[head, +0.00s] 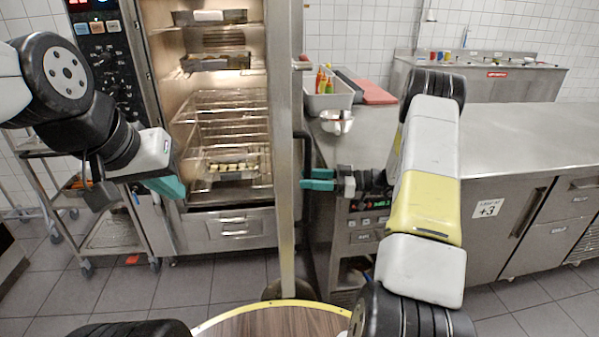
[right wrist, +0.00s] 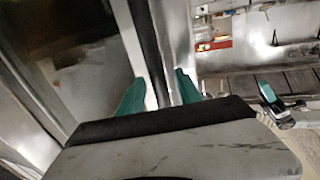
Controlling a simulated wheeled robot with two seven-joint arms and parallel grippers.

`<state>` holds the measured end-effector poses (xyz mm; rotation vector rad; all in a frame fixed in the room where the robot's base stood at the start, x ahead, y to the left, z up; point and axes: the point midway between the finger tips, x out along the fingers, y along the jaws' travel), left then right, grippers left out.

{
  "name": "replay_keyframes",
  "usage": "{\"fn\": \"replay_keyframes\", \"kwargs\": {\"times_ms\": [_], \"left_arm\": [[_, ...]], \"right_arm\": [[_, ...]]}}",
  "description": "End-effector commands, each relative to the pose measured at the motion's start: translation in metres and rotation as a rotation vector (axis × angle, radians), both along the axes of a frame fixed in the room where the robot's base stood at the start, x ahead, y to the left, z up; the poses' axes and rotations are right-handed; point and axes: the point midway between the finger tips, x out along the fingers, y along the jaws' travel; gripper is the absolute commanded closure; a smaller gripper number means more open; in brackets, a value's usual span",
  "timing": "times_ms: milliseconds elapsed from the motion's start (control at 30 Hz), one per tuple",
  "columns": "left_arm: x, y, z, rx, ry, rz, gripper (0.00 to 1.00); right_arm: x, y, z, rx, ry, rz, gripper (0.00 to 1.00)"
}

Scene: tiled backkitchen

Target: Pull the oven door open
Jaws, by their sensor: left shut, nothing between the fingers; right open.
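The tall oven (head: 222,120) stands with its lit inside and racks in plain view. Its door (head: 284,130) is swung open and appears nearly edge-on in the head view. The dark door handle (head: 306,152) is on the door's right face. My right gripper (head: 318,180) is at the handle, fingers pointing left toward the door. In the right wrist view the dark handle bar (right wrist: 152,45) runs between the open fingers of that gripper (right wrist: 160,92). My left gripper (head: 167,188) is shut and empty in front of the oven's lower left side.
A wheeled rack (head: 112,235) stands at the left. A round wooden top (head: 275,322) is close in front.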

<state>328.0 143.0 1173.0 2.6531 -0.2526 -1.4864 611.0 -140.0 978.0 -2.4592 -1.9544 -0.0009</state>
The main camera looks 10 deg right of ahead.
Motion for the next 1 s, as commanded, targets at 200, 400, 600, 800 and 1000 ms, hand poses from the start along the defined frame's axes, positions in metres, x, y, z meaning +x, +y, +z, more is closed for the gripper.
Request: {"fn": "replay_keyframes", "kwargs": {"times_ms": [200,400,600,800,1000], "left_arm": [[0.0,0.0,0.0,0.0,0.0,0.0,1.0],[0.0,0.0,0.0,0.0,0.0,0.0,1.0],[0.0,0.0,0.0,0.0,0.0,0.0,1.0],[0.0,0.0,0.0,0.0,0.0,0.0,1.0],[0.0,0.0,0.0,0.0,0.0,0.0,1.0]], "right_arm": [[-0.008,-0.039,-0.001,-0.002,0.001,-0.004,0.59],[-0.014,-0.062,-0.001,-0.002,0.001,-0.002,0.59],[-0.016,-0.067,-0.001,-0.001,0.002,0.001,0.59],[-0.015,-0.067,0.0,-0.003,0.001,-0.002,0.59],[0.025,-0.06,0.034,-0.111,-0.079,-0.15,0.59]]}}
